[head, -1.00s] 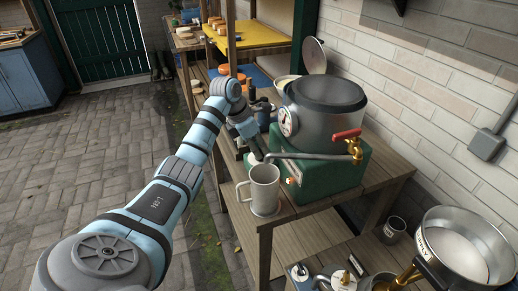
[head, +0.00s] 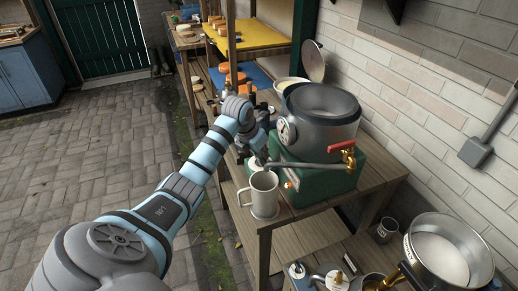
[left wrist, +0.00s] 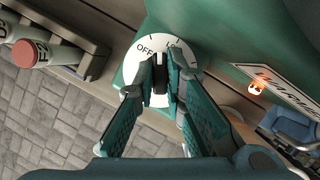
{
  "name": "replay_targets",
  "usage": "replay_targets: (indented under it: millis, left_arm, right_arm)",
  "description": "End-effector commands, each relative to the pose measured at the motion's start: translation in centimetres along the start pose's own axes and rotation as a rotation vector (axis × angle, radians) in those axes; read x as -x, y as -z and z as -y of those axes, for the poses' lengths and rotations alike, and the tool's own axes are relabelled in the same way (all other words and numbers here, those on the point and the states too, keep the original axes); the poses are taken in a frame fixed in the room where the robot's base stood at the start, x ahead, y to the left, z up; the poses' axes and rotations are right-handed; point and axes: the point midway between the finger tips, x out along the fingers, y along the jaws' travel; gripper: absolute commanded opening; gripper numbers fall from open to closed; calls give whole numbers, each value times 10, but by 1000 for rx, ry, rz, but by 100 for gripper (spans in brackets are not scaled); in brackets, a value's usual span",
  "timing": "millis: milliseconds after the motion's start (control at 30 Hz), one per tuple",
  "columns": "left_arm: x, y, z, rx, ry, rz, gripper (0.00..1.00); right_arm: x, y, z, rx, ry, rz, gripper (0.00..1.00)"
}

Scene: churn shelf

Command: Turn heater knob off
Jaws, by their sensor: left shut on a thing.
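The heater is a green box (head: 335,178) on the wooden bench, with a large metal pot on top. Its white dial (left wrist: 187,60) shows in the left wrist view, with OFF and LO marks beside each other. My left gripper (left wrist: 162,78) is shut on the black knob (left wrist: 160,62) at the dial's middle. The knob's end lies between the OFF and LO marks; its exact setting is hard to tell. An orange lamp (left wrist: 257,88) on the heater glows. In the head view my left gripper (head: 257,160) hides the knob. My right gripper is not in view.
A grey mug (head: 264,196) stands close in front of my gripper, under the pot's long metal pipe. The pot (head: 322,118) has a red-handled brass tap (head: 348,155). A steel pan (head: 444,255) stands lower right. Paved floor lies open at left.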

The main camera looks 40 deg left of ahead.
Motion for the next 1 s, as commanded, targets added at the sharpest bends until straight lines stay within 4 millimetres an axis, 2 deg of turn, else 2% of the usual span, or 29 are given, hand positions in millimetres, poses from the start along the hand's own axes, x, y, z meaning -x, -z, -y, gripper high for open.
replay_targets:
  millis: [100,400,967,1000]
  left_arm:
    - [1,1,2,77,-27,-8,0]
    - [-1,2,3,216,-85,-8,0]
    - [-2,2,3,256,-102,-8,0]
    - [-2,2,3,256,-102,-8,12]
  right_arm:
    - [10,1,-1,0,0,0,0]
    - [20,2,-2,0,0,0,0]
    - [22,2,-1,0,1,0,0]
    - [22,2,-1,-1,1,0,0]
